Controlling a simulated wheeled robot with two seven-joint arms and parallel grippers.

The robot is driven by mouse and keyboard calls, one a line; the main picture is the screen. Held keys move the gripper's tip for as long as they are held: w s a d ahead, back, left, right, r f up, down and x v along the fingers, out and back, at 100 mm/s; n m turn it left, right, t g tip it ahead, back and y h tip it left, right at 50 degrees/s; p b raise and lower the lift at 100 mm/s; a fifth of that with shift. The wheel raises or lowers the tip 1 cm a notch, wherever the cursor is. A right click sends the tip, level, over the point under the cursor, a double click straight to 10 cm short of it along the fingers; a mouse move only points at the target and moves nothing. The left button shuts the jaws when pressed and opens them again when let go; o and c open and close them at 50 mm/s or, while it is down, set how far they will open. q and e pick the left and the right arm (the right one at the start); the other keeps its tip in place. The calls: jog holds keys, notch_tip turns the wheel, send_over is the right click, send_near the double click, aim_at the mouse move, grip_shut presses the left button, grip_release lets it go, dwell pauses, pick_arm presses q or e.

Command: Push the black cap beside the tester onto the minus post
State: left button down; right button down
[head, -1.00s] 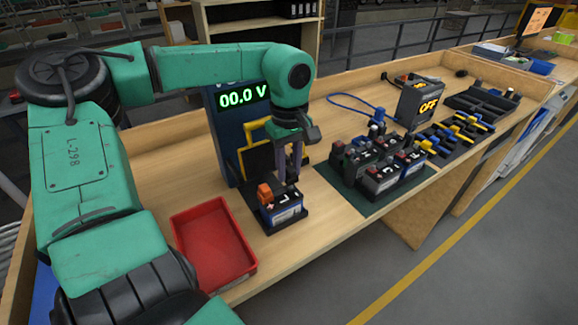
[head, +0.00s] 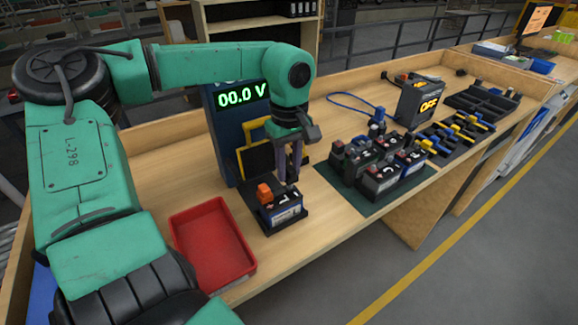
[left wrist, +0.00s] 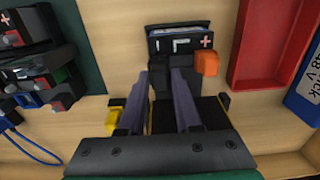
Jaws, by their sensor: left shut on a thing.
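The tester (head: 226,135) is a dark blue box reading 00.0 V. In front of it a battery (head: 286,213) sits on a black base; in the left wrist view its top (left wrist: 180,42) shows a plus and a minus mark. An orange cap (head: 264,192) is at the plus side and shows in the left wrist view (left wrist: 207,63). My left gripper (head: 291,180) points down at the minus side. Its fingers are shut on a small dark thing (left wrist: 161,84), apparently the black cap, close to the battery. The minus post is hidden, so I cannot tell whether the cap touches it.
A red tray (head: 213,245) lies left of the battery. Several batteries stand on a green mat (head: 337,187) to the right. A charger reading OFF (head: 420,103) stands behind them, with a blue cable (head: 347,101). The bench's front edge is near the battery.

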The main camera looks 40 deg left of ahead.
pick_arm(q)
jog(key=shift+f+b, duration=0.9)
jog(key=shift+f, duration=0.2)
jog(key=c, duration=0.5)
grip_release()
jog(key=shift+r, duration=0.1)
notch_tip(320, 180, up, 14)
jog(key=shift+r+b, duration=0.2)
jog(key=shift+b, duration=0.3)
